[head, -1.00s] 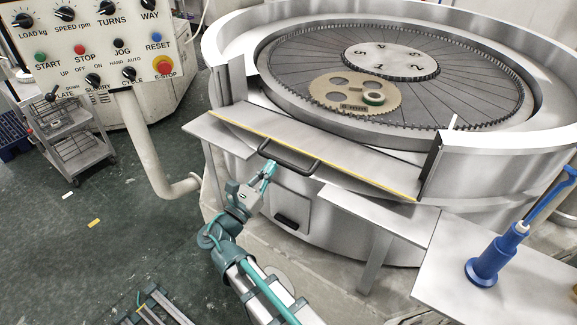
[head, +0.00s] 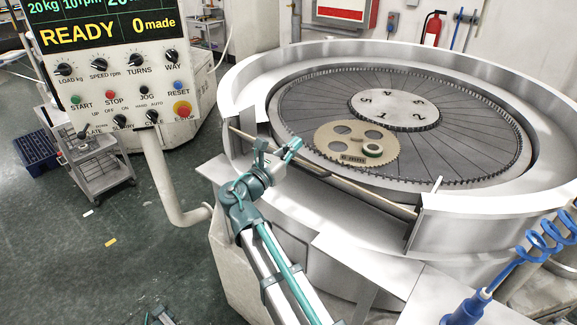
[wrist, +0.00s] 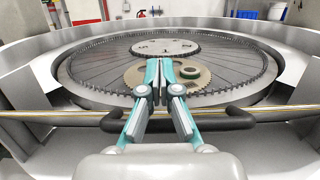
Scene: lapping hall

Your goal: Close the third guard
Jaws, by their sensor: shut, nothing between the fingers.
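The guard (head: 350,188) is the hinged panel in the gap at the front of the round machine's rim. In the head view it appears nearly edge-on as a thin pale strip across the gap, tilted up but not upright. In the wrist view its yellow-lined edge (wrist: 60,116) runs across the picture, with the dark handle (wrist: 240,118) on it. My gripper (head: 297,143) is shut and empty. In the wrist view its fingers (wrist: 160,68) point over the handle towards the plate.
The round lapping plate (head: 300,110) carries a tan toothed carrier (head: 330,150) with a green-rimmed ring (head: 372,150). The control panel (head: 130,80) reads READY, 0 made. A blue tool with a coiled hose (head: 468,308) stands on the right shelf. A trolley (head: 95,165) is at left.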

